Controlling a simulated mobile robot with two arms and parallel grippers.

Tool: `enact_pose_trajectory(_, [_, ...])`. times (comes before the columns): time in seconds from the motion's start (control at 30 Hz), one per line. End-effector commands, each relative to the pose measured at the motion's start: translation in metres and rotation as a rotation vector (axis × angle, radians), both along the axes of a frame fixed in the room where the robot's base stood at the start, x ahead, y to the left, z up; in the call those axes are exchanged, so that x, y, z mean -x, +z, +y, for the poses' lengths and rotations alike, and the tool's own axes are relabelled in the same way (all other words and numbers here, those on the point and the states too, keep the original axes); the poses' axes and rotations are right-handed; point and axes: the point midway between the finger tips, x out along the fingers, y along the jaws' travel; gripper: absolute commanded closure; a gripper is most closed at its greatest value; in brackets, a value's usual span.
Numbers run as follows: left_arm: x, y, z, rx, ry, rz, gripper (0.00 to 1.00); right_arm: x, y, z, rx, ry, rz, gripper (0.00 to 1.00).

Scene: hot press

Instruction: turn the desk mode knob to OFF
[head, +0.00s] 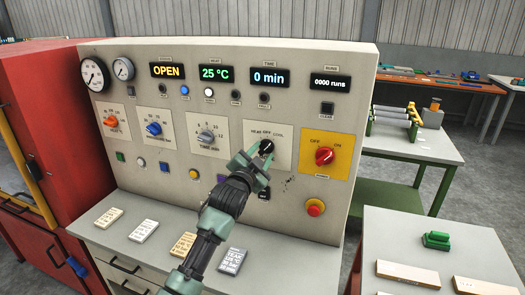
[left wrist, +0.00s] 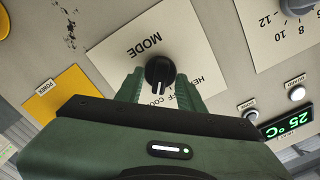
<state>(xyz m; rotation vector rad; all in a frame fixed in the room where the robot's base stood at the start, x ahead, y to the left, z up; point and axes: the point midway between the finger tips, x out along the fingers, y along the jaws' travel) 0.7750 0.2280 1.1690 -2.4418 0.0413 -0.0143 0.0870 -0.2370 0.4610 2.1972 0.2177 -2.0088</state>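The mode knob (head: 267,146) is a black round dial on a pale plate on the press's front panel, under the labels HEAT, OFF and COOL. In the left wrist view the knob (left wrist: 160,72) lies between my green fingertips, with MODE printed upside down above it. A small white mark on it points toward the label row, partly covered by my gripper, around OFF; the exact setting is hard to read. My left gripper (head: 257,160) is at the knob, with one finger on each side. The fingers look apart, and contact is not clear. My right gripper is out of view.
The red power knob (head: 325,156) on a yellow plate and a red button (head: 315,207) are right of the mode plate. The time knob (head: 207,137) is to its left. Several labelled cards, one being a grey card (head: 233,261), lie on the ledge below.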

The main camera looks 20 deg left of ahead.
Motion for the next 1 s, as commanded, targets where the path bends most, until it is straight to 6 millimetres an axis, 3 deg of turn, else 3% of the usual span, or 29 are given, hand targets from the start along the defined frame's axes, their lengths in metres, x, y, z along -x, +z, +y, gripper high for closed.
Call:
enact_pose_trajectory(0.4, [-0.0088, -0.0005, -0.0009, 0.001, -0.001, 0.001, 0.62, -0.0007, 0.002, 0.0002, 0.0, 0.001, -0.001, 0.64])
enact_pose_trajectory(0.53, [-0.0087, -0.0006, -0.0008, 0.001, -0.001, 0.001, 0.98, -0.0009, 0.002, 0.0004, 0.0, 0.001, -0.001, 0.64])
enact_pose_trajectory(0.57, [-0.0086, -0.0007, -0.0008, 0.001, -0.001, 0.001, 1.0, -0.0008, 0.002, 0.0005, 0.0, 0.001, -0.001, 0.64])
enact_pose_trajectory(1.0, [-0.0086, -0.0008, -0.0013, 0.073, -0.001, 0.005, 1.0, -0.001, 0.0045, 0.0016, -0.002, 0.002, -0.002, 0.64])
